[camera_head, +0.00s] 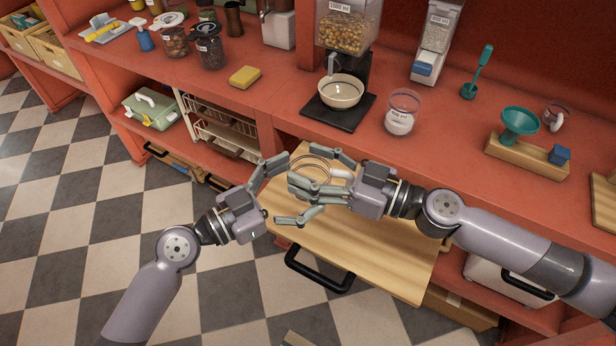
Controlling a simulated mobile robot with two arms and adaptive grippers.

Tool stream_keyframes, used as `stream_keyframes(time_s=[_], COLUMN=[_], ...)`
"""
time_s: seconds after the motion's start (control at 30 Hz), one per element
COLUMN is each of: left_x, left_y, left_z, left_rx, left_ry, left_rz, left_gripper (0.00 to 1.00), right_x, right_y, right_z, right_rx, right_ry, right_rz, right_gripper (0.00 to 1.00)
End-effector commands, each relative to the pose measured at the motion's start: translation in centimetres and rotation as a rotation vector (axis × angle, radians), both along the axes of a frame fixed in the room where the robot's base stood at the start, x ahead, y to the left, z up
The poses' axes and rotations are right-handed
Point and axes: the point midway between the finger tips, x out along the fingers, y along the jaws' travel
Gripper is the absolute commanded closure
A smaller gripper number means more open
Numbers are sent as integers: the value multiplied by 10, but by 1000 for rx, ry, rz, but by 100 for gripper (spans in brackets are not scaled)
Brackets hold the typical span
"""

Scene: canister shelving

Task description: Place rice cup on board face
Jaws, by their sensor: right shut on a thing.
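My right gripper (308,172) is shut on a clear round cup (312,161) with a pale handle; its rim shows between the fingers. The fingers hide much of the cup, and I cannot make out its contents. It is over the back part of the pale wooden pull-out board (385,262), and I cannot tell whether it touches. My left gripper (283,190) is open, its fingers spread just left of the cup. The board juts out below the red counter, its visible face bare.
On the counter are a cream bowl (341,92) on a black stand, a clear cup with white contents (401,113), a yellow sponge (244,77) and a green funnel (519,123) on a wooden block. The board's front carries a black handle (319,272).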

Motion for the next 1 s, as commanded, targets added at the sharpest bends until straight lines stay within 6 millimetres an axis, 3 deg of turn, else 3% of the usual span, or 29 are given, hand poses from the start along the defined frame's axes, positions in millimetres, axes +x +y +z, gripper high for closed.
stream_keyframes(time_s=[0.2, 0.57, 1.0], left_x=[12, 13, 13], left_y=[-18, -22, -22], left_z=[0, -1, -1], left_rx=[-1, 0, 0], left_ry=[0, 1, 1], left_rz=[1, 0, -1], left_gripper=[13, 14, 43], right_x=[0, 0, 0], right_y=[0, 0, 0], right_z=[0, 0, 0], right_rx=[0, 0, 0], right_ry=[0, 0, 0], right_rz=[0, 0, 0], right_gripper=[65, 65, 65])
